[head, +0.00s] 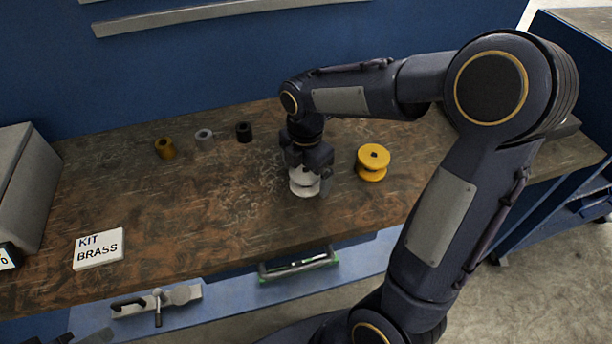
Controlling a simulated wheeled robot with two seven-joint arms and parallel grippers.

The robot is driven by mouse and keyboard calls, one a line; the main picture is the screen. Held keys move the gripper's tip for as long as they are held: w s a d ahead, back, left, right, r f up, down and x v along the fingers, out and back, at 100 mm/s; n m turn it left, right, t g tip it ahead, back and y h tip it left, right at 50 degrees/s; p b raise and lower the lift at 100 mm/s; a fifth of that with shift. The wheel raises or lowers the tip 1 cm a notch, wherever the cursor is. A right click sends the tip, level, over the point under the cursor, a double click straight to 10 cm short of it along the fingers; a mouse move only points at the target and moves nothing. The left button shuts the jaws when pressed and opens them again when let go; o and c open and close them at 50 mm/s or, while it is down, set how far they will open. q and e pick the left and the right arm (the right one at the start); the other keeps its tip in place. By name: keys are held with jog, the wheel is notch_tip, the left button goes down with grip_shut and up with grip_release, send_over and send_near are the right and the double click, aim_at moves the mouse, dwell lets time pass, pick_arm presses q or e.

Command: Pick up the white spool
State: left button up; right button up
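The white spool (304,185) stands upright on the brown worktable (200,220), near the middle of the head view. My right gripper (306,170) points straight down over it, with its fingers at the spool's upper part. The gripper body hides the spool's top, and I cannot tell whether the fingers are closed on it. The spool appears to rest on the table. My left gripper is not in view.
A yellow spool (373,162) stands just right of my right gripper. A brass bushing (165,148), a grey one (205,139) and a black one (243,132) stand at the back. A KIT BRASS sign (98,249) lies at front left. The table's middle left is clear.

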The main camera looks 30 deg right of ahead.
jog(key=c, duration=1.1)
jog(key=shift+o, duration=0.2)
jog(key=shift+r, duration=0.15)
